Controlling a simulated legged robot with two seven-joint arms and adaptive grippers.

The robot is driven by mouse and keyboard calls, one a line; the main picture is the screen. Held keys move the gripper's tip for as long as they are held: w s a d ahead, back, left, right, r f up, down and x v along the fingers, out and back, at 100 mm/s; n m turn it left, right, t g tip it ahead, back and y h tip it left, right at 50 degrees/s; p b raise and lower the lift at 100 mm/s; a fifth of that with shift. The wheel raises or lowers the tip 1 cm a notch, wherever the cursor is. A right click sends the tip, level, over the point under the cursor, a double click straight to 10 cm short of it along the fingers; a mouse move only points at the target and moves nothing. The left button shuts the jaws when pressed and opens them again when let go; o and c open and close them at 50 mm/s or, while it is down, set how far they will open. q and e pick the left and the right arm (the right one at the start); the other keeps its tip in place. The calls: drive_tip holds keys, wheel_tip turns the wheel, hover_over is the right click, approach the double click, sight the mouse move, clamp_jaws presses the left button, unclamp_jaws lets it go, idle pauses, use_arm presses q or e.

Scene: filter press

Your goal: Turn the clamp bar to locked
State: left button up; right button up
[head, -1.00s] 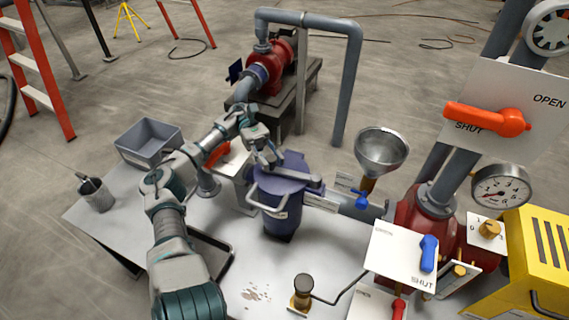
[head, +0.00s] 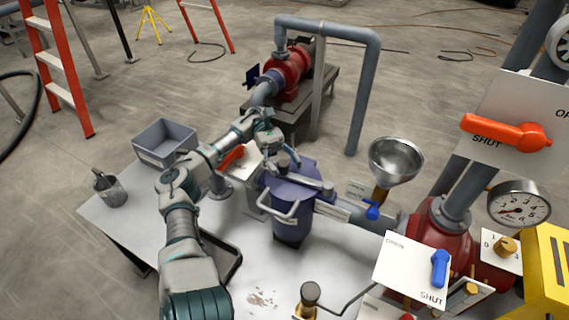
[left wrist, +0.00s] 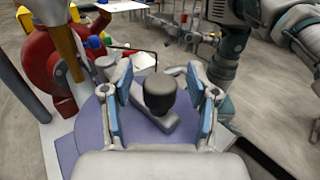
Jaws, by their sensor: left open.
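The purple filter pot (head: 291,212) stands on the bench with a grey clamp bar (head: 312,186) across its lid. In the left wrist view the clamp bar (left wrist: 180,84) lies over the purple lid (left wrist: 88,137), with a dark round knob (left wrist: 160,93) standing up at its near end. My left gripper (head: 283,160) is above the lid at the bar's left end. Its blue-padded fingers (left wrist: 160,78) are open on either side of the knob, with visible gaps. The pot's label is too small to read. My right gripper is out of view.
A metal funnel (head: 396,160) with a blue valve handle stands right of the pot. A white OPEN/SHUT plate (head: 405,265) is at front right. A grey bin (head: 165,143) and a metal cup (head: 110,193) stand on the left of the bench. A black-edged tray (head: 230,262) lies near my arm.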

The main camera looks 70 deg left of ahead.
use_arm(q)
wheel_tip(320, 180, up, 10)
drive_tip(key=shift+f, duration=0.2)
